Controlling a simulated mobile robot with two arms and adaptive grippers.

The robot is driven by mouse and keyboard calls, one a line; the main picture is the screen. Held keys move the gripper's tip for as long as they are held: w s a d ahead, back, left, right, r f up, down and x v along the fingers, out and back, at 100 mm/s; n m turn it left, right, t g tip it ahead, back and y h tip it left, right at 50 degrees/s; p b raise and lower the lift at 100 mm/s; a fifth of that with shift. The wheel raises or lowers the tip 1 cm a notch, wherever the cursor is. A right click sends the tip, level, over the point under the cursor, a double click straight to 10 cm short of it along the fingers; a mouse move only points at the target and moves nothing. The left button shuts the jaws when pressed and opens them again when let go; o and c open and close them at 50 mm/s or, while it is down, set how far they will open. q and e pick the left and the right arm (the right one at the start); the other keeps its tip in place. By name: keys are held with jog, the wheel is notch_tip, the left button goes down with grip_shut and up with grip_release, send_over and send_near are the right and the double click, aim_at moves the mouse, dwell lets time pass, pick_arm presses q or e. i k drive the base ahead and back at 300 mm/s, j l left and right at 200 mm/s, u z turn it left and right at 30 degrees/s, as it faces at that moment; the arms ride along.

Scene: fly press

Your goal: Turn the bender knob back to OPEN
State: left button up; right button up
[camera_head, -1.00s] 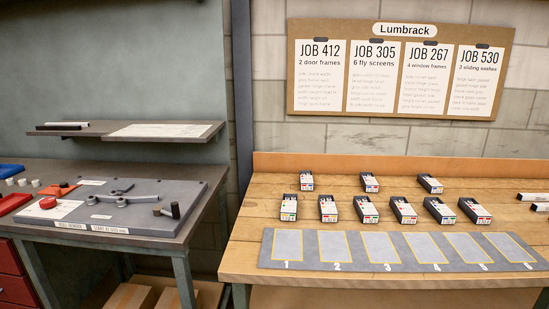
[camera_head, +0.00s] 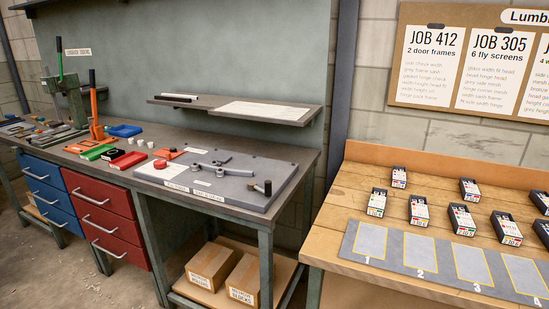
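The bender is a grey plate (camera_head: 240,192) lying on the dark workbench in the middle of the head view. A red knob (camera_head: 160,164) sits at its left end, beside a white label. Grey rollers and a link (camera_head: 207,168) are on top of the plate. A dark upright handle (camera_head: 267,188) stands at its right end. The knob's setting and the label's words are too small to read. Neither of my grippers shows in the view.
A green press (camera_head: 72,95) stands at the bench's left end, with an orange-handled tool (camera_head: 95,105) and colored trays (camera_head: 125,130) nearby. A shelf (camera_head: 235,108) hangs above the bender. A wooden table (camera_head: 340,205) with several boxes stands at right. Floor shows at lower left.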

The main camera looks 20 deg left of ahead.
aim_at(159, 164)
jog(key=u, duration=1.4)
jog(key=z, duration=0.5)
jog(key=i+j, duration=0.05)
